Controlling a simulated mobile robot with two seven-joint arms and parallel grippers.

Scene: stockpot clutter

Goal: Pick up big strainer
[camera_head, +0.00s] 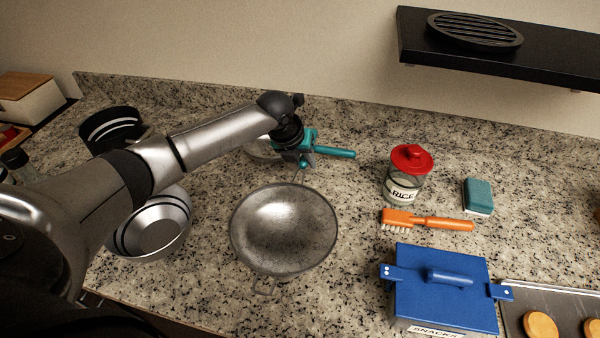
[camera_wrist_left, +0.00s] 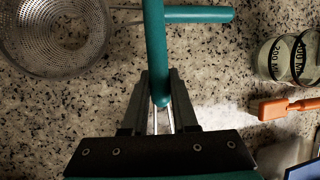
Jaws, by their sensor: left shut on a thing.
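The big strainer (camera_head: 283,230) is a round grey metal bowl with a wire hook at its near edge. It sits in the middle of the head view, and I cannot tell whether it touches the counter. Its teal handle (camera_wrist_left: 155,50) runs upright through the left wrist view, with two metal wires at its lower end. My left gripper (camera_head: 303,160) is shut on this handle near the wires; its fingers also show in the left wrist view (camera_wrist_left: 160,105). The bowl is hidden in the wrist view. My right gripper is not in view.
A smaller strainer (camera_wrist_left: 55,35) with a teal handle (camera_head: 335,152) lies behind my gripper. Steel bowls (camera_head: 155,225) stand left. A rice jar (camera_head: 403,172), orange brush (camera_head: 430,221), sponge (camera_head: 478,196) and blue-lidded box (camera_head: 440,290) stand right. A black shelf (camera_head: 560,65) overhangs the back right.

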